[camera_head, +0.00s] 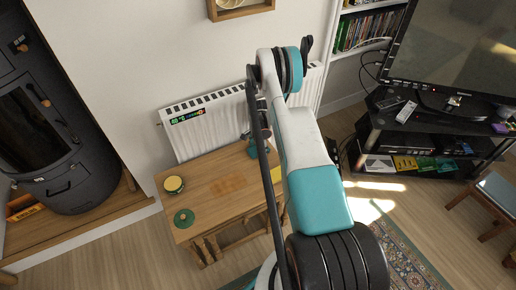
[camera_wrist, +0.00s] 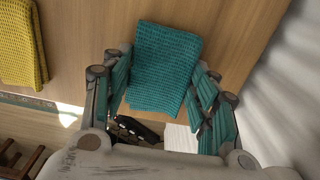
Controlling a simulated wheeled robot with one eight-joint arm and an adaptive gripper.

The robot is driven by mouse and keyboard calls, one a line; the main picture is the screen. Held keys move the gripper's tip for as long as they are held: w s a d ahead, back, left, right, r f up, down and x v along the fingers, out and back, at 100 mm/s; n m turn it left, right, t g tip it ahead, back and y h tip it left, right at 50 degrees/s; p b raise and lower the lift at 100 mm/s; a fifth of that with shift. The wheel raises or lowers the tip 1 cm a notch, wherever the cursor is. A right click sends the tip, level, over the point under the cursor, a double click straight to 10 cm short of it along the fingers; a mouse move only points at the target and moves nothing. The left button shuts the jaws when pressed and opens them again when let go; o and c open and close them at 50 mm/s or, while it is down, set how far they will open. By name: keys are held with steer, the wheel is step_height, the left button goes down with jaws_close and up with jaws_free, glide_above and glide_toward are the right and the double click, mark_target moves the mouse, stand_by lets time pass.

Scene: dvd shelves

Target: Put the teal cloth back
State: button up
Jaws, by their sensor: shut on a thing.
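The teal cloth (camera_wrist: 165,60) is a folded, waffle-textured rectangle in the wrist view. It lies between the two teal-padded fingers of my gripper (camera_wrist: 161,80), which is shut on it. The wooden table top (camera_wrist: 90,25) shows behind the cloth; I cannot tell whether the cloth touches it. A folded yellow cloth (camera_wrist: 20,45) lies to the left on the wood. In the head view my arm hides most of the gripper and the table's right end, and the teal cloth cannot be clearly told from the gripper there.
The small wooden table (camera_head: 215,165) stands before a white radiator (camera_head: 205,122). A black stove (camera_head: 50,130) is at left; a black TV stand (camera_head: 415,140) is at right.

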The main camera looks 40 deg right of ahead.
steer(key=o, duration=0.8)
steer(key=shift+f, duration=0.1)
step_height(320, 180, up, 12)
steer(key=p, duration=0.4)
